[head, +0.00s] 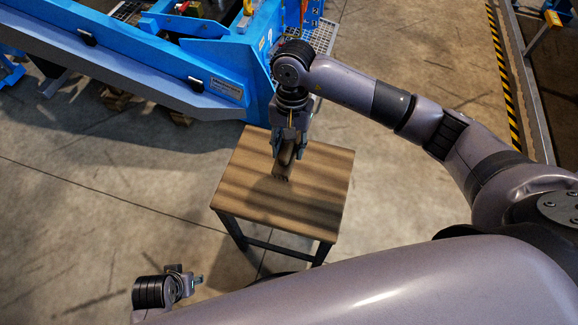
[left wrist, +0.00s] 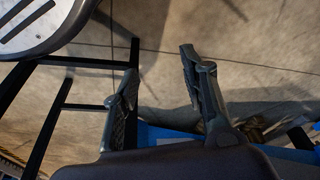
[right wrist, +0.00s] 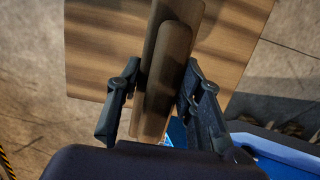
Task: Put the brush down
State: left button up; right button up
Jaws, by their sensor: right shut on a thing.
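The brush (head: 285,168) has a brown wooden body and is held over the small wooden table, its lower end close to or on the top; I cannot tell whether it touches. My right gripper (head: 288,150) points down above the table and is shut on the brush. In the right wrist view the brush (right wrist: 164,75) runs lengthwise between the two fingers, and its far end leaves the picture at the top. The wooden table (head: 250,195) has a striped brown top and dark legs. My left gripper (left wrist: 158,75) is open and empty, low at the left of the table.
A large blue machine (head: 225,70) with a sloping side stands just behind the table. A metal grating (head: 323,37) shows beside it. The tabletop around the brush is clear. Yellow-black floor tape (head: 503,75) runs at the right. Open concrete floor lies at the left.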

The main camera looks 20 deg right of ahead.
notch_tip(320, 180, down, 9)
jog(key=shift+b, duration=0.55)
pick_arm(q)
notch_tip(320, 180, up, 4)
jog(key=shift+w+r, duration=0.15)
jog(key=shift+r, duration=0.05)
jog(key=shift+r, duration=0.3)
pick_arm(e)
jog(key=shift+f, duration=0.15)
jog(key=o, duration=1)
pick_arm(q)
jog(key=shift+r, duration=0.2)
